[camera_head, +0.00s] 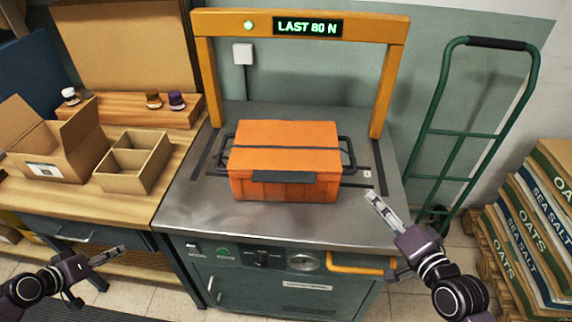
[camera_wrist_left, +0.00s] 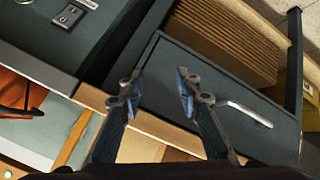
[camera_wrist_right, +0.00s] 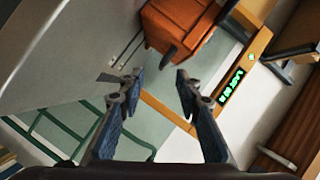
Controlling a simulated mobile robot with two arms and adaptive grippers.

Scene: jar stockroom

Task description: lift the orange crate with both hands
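The orange crate (camera_head: 285,170) sits closed on the grey metal top of the strapping machine, under its yellow arch. It has a dark band across the lid, a dark front latch and a dark handle loop at each end. My left gripper (camera_head: 118,250) is open and empty, low in front of the wooden bench, well left of the crate. In the left wrist view the crate (camera_wrist_left: 14,95) shows only at the left edge. My right gripper (camera_head: 370,194) is open and empty, right of the crate and apart from it. The crate (camera_wrist_right: 180,30) shows ahead in the right wrist view.
The yellow arch (camera_head: 393,75) with a lit display stands over the machine top (camera_head: 190,205). A divided cardboard box (camera_head: 132,165) and an open carton (camera_head: 60,140) stand on the left bench. A green hand truck (camera_head: 440,130) and stacked sacks (camera_head: 525,225) are at right.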

